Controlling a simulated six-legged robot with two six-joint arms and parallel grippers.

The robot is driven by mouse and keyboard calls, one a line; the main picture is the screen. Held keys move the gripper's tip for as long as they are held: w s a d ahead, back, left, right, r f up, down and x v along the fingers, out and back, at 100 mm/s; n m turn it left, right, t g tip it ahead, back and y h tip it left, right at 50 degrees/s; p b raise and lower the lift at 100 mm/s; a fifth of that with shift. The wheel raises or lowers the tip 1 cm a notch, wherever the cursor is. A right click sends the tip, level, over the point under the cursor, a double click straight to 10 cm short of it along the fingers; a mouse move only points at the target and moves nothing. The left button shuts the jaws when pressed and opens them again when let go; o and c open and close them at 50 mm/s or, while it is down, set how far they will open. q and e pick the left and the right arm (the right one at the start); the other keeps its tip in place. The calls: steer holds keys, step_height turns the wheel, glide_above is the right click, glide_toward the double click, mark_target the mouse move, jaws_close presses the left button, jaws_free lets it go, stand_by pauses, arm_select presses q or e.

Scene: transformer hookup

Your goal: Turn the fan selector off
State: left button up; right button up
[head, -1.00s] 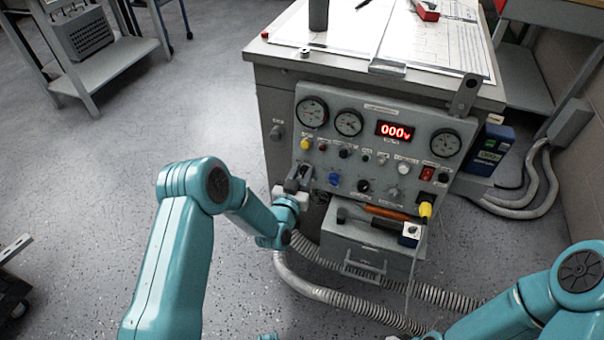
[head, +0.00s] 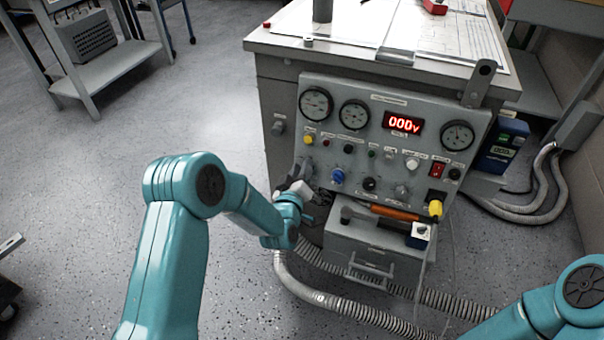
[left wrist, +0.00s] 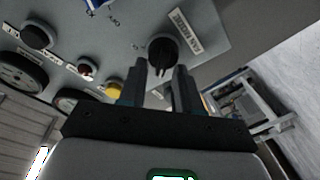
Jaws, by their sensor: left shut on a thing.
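The fan selector is a round black knob (left wrist: 162,52) beside a label beginning "FAN" in the left wrist view. It sits on the grey control panel (head: 385,112). My left gripper (left wrist: 158,72) has its two dark fingers on either side of the knob, closed on it. In the head view my left gripper (head: 303,172) is at the panel's lower left edge and hides the knob. The knob's exact setting is hard to read. My right arm shows at the lower right, but its gripper is out of view.
A blue knob (head: 338,176) and a black knob (head: 369,184) are right of my left gripper. Dials and a red "000v" display (head: 403,123) are above. A yellow plug (head: 435,208) is at lower right. A grey toolbox (head: 370,250) and ribbed hoses (head: 345,308) lie below.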

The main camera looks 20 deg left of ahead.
arm_select(q)
steer(key=shift+n, duration=0.5)
steer(key=o, duration=1)
steer(key=shift+o, duration=0.2)
steer(key=s+d+p, duration=0.1)
steer(key=s, duration=1.5)
steer(key=shift+s+d+r, duration=0.15)
steer(key=shift+d+r, duration=0.05)
steer(key=shift+r, duration=0.2)
